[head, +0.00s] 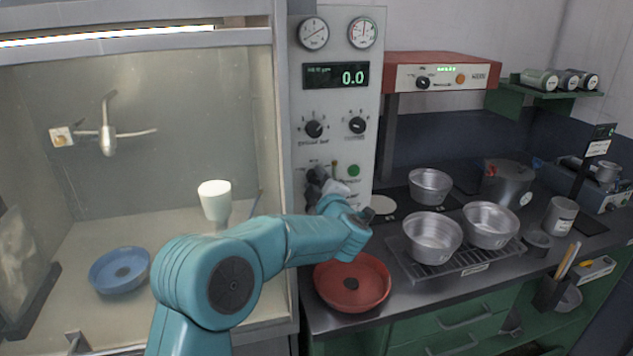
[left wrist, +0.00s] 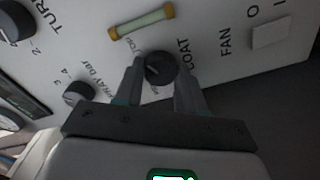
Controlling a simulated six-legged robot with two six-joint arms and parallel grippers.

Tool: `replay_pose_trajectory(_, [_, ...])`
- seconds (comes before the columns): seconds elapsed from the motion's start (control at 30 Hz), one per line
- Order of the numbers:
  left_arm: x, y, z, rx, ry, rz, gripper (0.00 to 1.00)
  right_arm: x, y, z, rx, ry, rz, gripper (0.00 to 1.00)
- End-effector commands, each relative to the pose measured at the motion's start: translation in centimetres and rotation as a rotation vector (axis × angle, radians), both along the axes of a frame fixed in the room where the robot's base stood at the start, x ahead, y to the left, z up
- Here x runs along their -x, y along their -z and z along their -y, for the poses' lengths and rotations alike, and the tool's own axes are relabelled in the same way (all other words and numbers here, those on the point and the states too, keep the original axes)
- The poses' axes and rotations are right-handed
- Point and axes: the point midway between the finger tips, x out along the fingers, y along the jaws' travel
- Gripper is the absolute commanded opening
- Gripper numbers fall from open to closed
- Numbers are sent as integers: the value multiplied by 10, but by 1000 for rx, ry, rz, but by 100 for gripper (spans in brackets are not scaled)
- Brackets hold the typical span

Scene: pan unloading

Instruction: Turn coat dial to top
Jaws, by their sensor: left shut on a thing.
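The coat dial (left wrist: 161,67) is a small dark round knob on the white control panel, beside the word COAT in the left wrist view. My left gripper (left wrist: 160,80) has a finger on each side of it and is shut on it. A faint pale mark shows on the dial's face, but I cannot tell its exact direction. In the head view my left gripper (head: 322,188) reaches the lower part of the grey panel (head: 341,92) and hides the dial there. My right gripper is not in view.
Two black dials (head: 314,129) (head: 357,125) and a green button (head: 353,171) are close by on the panel. The glass booth (head: 150,165) stands left. A red pan (head: 352,282) lies below my arm; metal pots (head: 432,238) stand right.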

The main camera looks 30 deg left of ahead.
Motion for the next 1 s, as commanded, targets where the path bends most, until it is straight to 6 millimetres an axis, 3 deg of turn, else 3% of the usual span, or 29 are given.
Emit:
replay_pose_trajectory(0.27, [-1,1,1,-1,4,-3,9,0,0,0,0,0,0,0])
replay_pose_trajectory(0.3, [-1,1,1,-1,4,-3,49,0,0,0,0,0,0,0])
replay_pose_trajectory(0.37, [-1,1,1,-1,3,-3,65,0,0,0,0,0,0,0])
replay_pose_trajectory(0.73, [3,1,5,1,2,-1,65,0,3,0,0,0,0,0])
replay_pose_trajectory(1.0, [41,4,51,0,6,0,65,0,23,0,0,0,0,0])
